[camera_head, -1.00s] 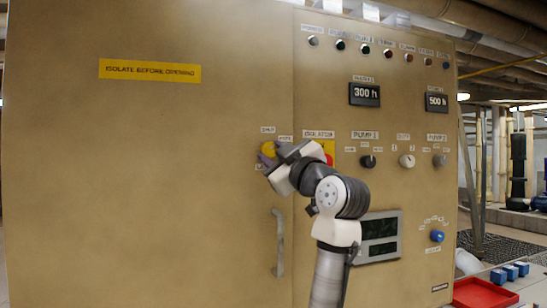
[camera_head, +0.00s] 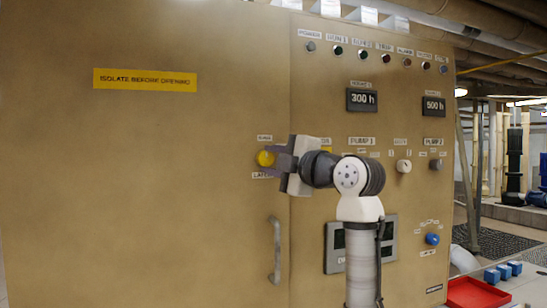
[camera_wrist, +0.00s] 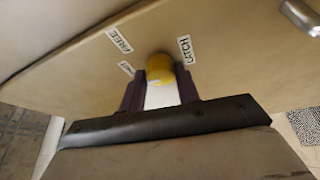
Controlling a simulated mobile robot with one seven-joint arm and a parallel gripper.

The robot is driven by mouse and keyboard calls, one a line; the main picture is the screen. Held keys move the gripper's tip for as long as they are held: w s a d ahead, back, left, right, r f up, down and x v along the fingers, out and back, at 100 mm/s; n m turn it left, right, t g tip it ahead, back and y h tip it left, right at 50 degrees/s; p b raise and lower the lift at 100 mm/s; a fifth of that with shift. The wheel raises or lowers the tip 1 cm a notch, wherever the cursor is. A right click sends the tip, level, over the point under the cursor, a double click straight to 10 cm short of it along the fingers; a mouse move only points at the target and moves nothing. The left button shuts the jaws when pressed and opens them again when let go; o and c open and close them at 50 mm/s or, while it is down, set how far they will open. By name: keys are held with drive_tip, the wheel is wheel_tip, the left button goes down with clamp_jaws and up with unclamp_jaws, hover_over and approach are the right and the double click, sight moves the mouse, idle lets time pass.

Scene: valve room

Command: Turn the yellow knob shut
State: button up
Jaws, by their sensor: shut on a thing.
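The yellow knob (camera_head: 265,158) sits on the tan cabinet door, left of the door's right edge. My gripper (camera_head: 274,158) reaches it from the right, its dark fingers at the knob. In the wrist view the round yellow knob (camera_wrist: 160,68) shows between the two fingertips of my gripper (camera_wrist: 160,86), which are shut on it. A pale patch lies between the fingers below the knob. Labels reading FREE (camera_wrist: 119,40) and LATCH (camera_wrist: 185,50) stand around the knob, with a third too small to read. The knob's pointing direction cannot be told.
A vertical door handle (camera_head: 274,250) is below the knob. Right of my arm, the panel carries a black display (camera_head: 361,100), a white knob (camera_head: 403,166) and a blue knob (camera_head: 432,239). A red tray (camera_head: 478,293) and blue blocks (camera_head: 503,271) lie at lower right.

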drive_tip(key=shift+a+n, duration=0.1)
drive_tip(key=shift+n, duration=0.2)
drive_tip(key=o, duration=1)
drive_tip(key=shift+s+d, duration=0.3)
drive_tip(key=shift+d, duration=0.05)
drive_tip(key=b+v, duration=0.5)
drive_tip(key=v, duration=0.8)
drive_tip(key=shift+r, duration=0.15)
